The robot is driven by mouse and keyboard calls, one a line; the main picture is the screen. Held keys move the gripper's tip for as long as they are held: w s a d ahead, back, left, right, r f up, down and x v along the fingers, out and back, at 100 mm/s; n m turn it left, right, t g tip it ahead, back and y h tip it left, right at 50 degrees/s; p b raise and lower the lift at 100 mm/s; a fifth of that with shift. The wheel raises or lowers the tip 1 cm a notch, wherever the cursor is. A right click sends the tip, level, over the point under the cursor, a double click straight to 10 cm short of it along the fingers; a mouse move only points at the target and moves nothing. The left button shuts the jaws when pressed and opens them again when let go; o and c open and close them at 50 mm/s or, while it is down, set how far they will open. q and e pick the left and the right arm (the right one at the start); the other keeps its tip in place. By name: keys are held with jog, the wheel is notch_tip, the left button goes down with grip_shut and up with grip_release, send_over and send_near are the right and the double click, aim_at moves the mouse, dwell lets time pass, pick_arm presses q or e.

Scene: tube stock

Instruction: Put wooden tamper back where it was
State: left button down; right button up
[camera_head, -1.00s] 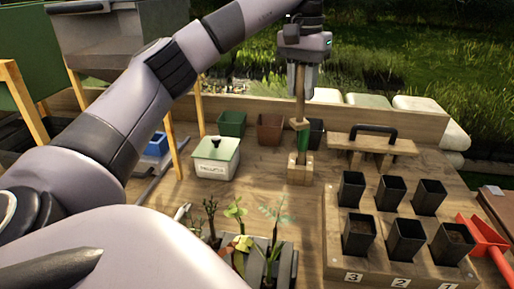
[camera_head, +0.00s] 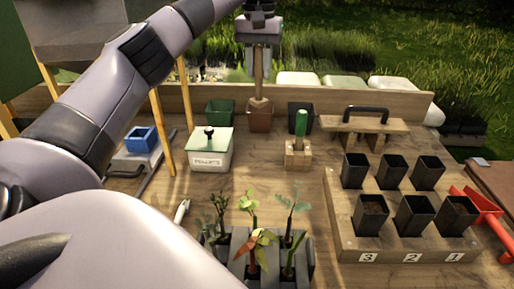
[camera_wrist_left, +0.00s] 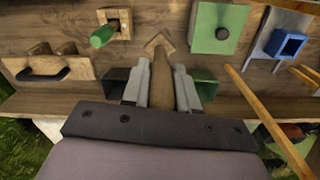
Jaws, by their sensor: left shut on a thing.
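The wooden tamper (camera_head: 259,76) hangs upright from my left gripper (camera_head: 260,63), which is shut on its shaft. The right gripper is not in view.
A green pot (camera_head: 219,112) and a black pot (camera_head: 301,115) flank the brown one. In front stand a green-lidded pellets box (camera_head: 210,159) and a green-handled tool (camera_head: 301,122) in a wooden block (camera_head: 297,160). Seedlings (camera_head: 254,232) and a numbered rack (camera_head: 343,229) with black pots are nearer.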

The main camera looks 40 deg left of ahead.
aim_at(259, 100)
pick_arm(q)
notch_tip(259, 100, down, 18)
jog(key=shift+f, duration=0.25)
jog(key=shift+f, duration=0.1)
jog(key=c, duration=0.9)
grip_release()
jog(key=shift+o, duration=0.2)
notch_tip(259, 100, up, 12)
jog(key=shift+r, duration=0.15)
jog(key=shift+d, duration=0.15)
